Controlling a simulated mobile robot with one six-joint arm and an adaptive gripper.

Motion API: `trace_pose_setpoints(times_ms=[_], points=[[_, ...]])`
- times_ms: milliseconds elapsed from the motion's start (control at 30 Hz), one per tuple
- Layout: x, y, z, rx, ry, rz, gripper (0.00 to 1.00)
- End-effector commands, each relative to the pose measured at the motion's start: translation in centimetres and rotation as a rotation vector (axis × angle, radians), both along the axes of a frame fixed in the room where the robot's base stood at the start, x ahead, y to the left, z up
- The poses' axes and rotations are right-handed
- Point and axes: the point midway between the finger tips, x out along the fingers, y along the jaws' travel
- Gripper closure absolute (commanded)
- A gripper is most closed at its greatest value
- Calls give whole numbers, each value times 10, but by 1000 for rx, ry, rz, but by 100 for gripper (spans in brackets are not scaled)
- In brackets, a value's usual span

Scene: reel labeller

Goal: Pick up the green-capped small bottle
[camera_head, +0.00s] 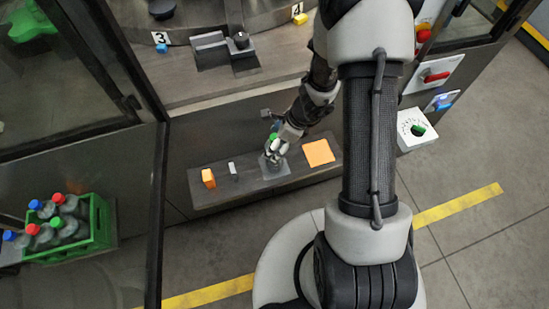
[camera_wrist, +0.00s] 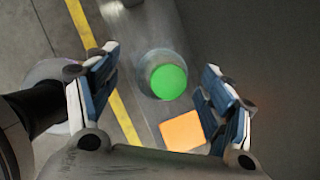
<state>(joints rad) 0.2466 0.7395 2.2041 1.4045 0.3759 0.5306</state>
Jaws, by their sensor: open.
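The small bottle has a green cap (camera_wrist: 168,82), seen from above in the wrist view between my fingers. In the head view its green cap (camera_head: 273,136) shows at my gripper (camera_head: 277,147), and the bottle stands upright on a grey shelf (camera_head: 253,184). My gripper (camera_wrist: 160,62) is open, with one finger on each side of the cap and a visible gap on both sides. The bottle's body is mostly hidden under the cap in the wrist view and partly behind my fingers in the head view.
On the shelf are an orange block (camera_head: 208,178), a small white-topped piece (camera_head: 232,168) and a flat orange square (camera_head: 318,152). A green crate (camera_head: 100,222) with several capped bottles stands at left. A knob panel (camera_head: 416,130) is at right.

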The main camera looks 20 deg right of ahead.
Motion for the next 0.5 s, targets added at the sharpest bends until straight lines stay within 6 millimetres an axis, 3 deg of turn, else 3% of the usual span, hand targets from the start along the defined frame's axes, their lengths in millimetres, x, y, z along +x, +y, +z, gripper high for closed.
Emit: trace_pose_setpoints(times_ms=[500], points=[[16, 15, -50, 1, 1, 0, 26]])
